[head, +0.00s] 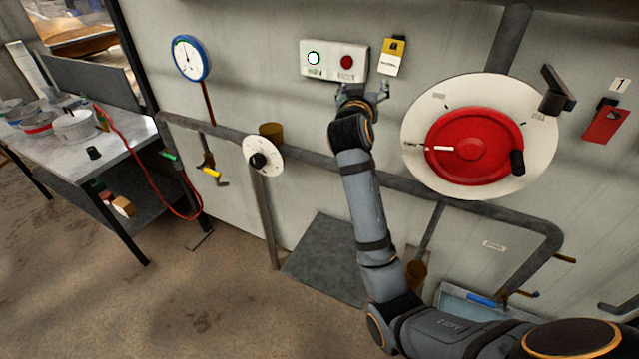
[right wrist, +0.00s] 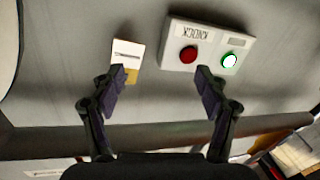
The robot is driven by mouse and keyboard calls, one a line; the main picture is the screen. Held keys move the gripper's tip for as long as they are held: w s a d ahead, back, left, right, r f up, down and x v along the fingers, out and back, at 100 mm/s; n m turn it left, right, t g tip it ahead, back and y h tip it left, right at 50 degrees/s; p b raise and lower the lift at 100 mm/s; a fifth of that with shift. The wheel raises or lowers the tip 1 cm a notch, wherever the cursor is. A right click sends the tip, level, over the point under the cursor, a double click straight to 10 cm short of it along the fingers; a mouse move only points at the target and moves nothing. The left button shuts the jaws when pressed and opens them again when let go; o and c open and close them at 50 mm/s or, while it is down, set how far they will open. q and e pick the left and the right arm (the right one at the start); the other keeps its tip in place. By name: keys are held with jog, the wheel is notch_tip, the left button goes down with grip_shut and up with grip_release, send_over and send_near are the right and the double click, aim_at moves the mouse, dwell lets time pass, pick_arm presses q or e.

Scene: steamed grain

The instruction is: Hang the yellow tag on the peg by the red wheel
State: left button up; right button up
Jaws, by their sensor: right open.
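The yellow tag (head: 393,57), with a white lower part, hangs on the wall right of the button box. In the right wrist view the tag (right wrist: 125,62) appears upside down near the left fingertip. My right gripper (head: 362,92) is open and empty, just below the box and to the lower left of the tag; it also shows in the right wrist view (right wrist: 160,82). The red wheel (head: 474,148) sits on a white round plate to the right. A dark bracket (head: 557,90) projects at the plate's upper right; I cannot tell which part is the peg. My left gripper is out of view.
The button box (head: 333,61) has a lit button and a red button. A red tag (head: 605,122) hangs at the far right below a "1" label. A grey pipe (head: 400,184) runs along the wall below my gripper. A table (head: 60,158) with tubs stands left.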

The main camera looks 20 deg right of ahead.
jog(key=s+a+f+n+t+y+b, duration=0.1)
jog(key=a+f+n+y+b, duration=0.2)
jog(key=a+f+y, duration=0.3)
jog(key=s+a+f+n+t+y+b, duration=0.2)
jog(key=a+f+n+y+b, duration=0.2)
jog(key=f, duration=1)
jog(key=a+y+b, duration=0.1)
jog(key=a+y, duration=0.1)
jog(key=shift+a+f+y, duration=0.2)
jog(key=shift+f+y, duration=0.1)
jog(key=shift+f, duration=0.05)
